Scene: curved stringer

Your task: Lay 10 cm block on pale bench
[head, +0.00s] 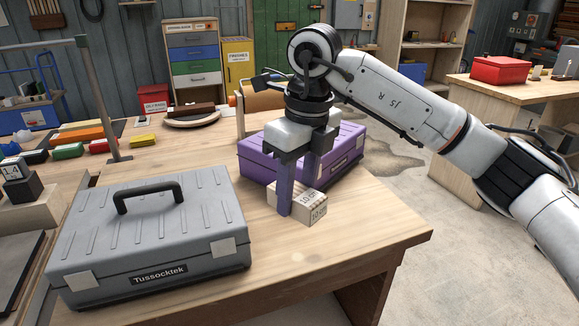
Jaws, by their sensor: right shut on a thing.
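A pale wooden block (318,215) marked "10 cm" is between the purple fingers of my right gripper (298,199). The gripper points down and is shut on the block, with a finger on either side covering part of it. The block is level, at or just above the top of the pale wooden bench (350,235), right of centre. I cannot tell whether its underside touches the wood. My left gripper is not in view.
A grey toolbox (150,235) stands to the left of the block, and a purple toolbox (343,153) close behind it. Coloured bars, including a yellow one (143,141), lie at the back left. Bare wood lies in front and to the right, up to the bench edge.

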